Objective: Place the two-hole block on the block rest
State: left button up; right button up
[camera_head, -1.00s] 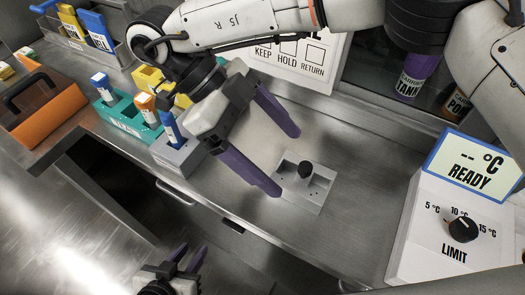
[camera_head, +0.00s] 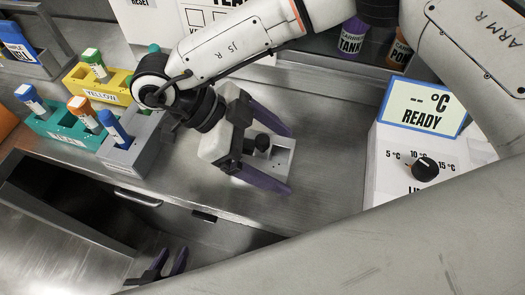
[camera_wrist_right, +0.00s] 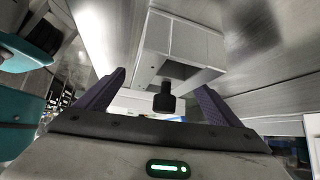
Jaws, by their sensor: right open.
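A light-grey block (camera_head: 283,155) with recesses and an upright black knob (camera_head: 262,142) sits on the steel counter; it looks like the two-hole block. My right gripper (camera_head: 286,162) is open, one purple finger on each side of it. In the right wrist view, the knob (camera_wrist_right: 164,98) and the block (camera_wrist_right: 185,45) show ahead, between the open fingers (camera_wrist_right: 160,90). I see no gripping contact. My left gripper (camera_head: 170,262) is low at the bottom, its fingers apart and empty. I cannot tell which thing is the block rest.
A grey rack (camera_head: 136,150) with a blue-capped vial, a teal rack (camera_head: 62,132) with vials and a yellow rack (camera_head: 108,88) stand left. A white control box (camera_head: 385,170) with a READY display is right. My arm covers the lower right. Counter between block and box is clear.

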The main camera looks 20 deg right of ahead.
jog(key=shift+f, duration=0.1)
jog(key=shift+c, duration=0.5)
jog(key=c, duration=1.8)
